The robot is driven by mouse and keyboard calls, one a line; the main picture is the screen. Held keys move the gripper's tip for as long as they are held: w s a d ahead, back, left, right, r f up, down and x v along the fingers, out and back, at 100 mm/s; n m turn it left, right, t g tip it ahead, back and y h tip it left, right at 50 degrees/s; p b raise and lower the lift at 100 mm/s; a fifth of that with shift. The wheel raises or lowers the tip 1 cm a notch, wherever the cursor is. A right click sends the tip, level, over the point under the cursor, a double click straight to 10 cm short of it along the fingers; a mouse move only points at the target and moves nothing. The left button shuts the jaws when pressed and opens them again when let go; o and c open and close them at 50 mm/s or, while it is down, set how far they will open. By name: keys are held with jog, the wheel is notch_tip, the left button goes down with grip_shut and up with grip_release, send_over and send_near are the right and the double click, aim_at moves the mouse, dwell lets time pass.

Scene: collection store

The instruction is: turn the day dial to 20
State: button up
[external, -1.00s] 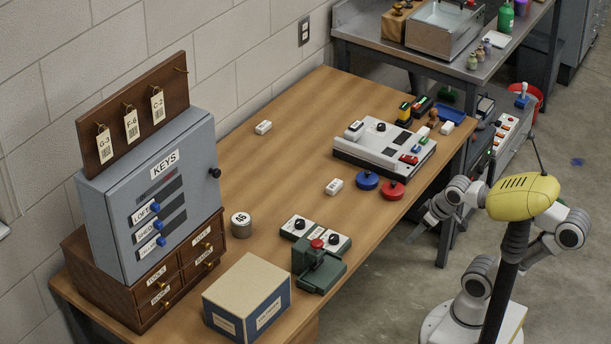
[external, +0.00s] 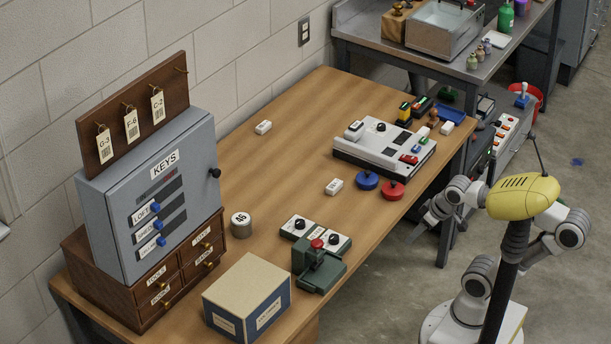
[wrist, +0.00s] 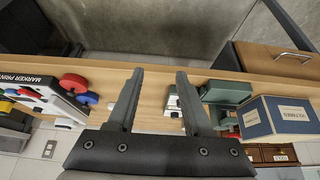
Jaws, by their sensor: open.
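Two black dials sit on small white-topped units on the wooden table, one at the left (external: 299,224) and one at the right (external: 333,240); both are beside the green stamp press. Their markings are too small to read, so I cannot tell which is the day dial or what it shows. My gripper (external: 424,226) is off the table's right side, apart from the dials. In the wrist view my gripper (wrist: 160,72) is open, with nothing between its fingers. A white unit (wrist: 173,101) shows beyond, partly hidden by the right finger.
The green press (external: 320,268) with a red knob stands close to the dials. A cardboard box (external: 247,292) is in front. A marker printer (external: 385,148), a blue button (external: 367,180) and a red one (external: 393,190) are farther along.

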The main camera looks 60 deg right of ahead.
jog(key=shift+o, duration=1)
jog(key=shift+w+r, duration=0.1)
jog(key=shift+r, duration=0.1)
notch_tip(320, 180, up, 12)
jog(key=n+g+p, duration=0.5)
jog(key=g+p, duration=0.1)
jog(key=p, duration=1.4)
send_over(334, 236)
notch_tip(334, 236, down, 18)
jog(key=b, duration=0.3)
jog(key=shift+a+r+b, duration=0.1)
jog(key=shift+r+b, duration=0.1)
jog(key=shift+b, duration=0.15)
jog(key=shift+m, duration=0.3)
grip_shut()
